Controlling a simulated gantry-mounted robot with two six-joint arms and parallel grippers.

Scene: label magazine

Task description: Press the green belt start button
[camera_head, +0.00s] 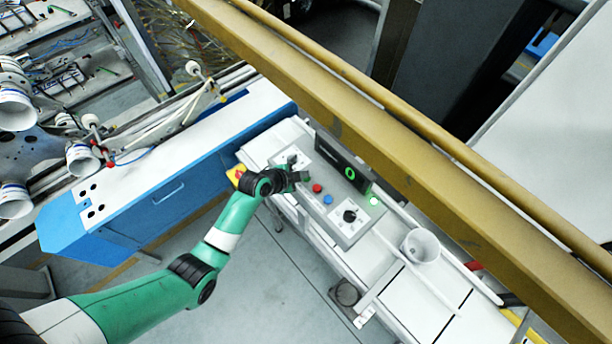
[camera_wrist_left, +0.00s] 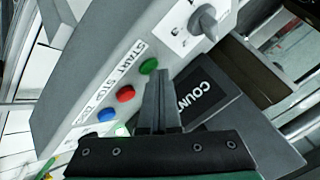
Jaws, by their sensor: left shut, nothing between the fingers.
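The green button (camera_wrist_left: 149,66) shows in the left wrist view on the grey control panel (camera_wrist_left: 85,75), in a row with a red button (camera_wrist_left: 126,93) and a blue button (camera_wrist_left: 106,115), beside the label strip reading START STOP. My left gripper (camera_wrist_left: 160,78) is shut and empty, its fingertips right by the green button in the picture; I cannot tell whether they touch it. In the head view my left gripper (camera_head: 301,177) is over the panel's near left part, beside the red button (camera_head: 317,188) and blue button (camera_head: 327,199). The green button is hidden there. My right gripper is not in view.
A dark display (camera_head: 345,165) with a green 0 stands behind the buttons. A black knob (camera_head: 350,216) and a lit green lamp (camera_head: 374,201) are on the right. A white cup (camera_head: 420,246) stands farther right. A yellow beam (camera_head: 400,125) crosses above.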

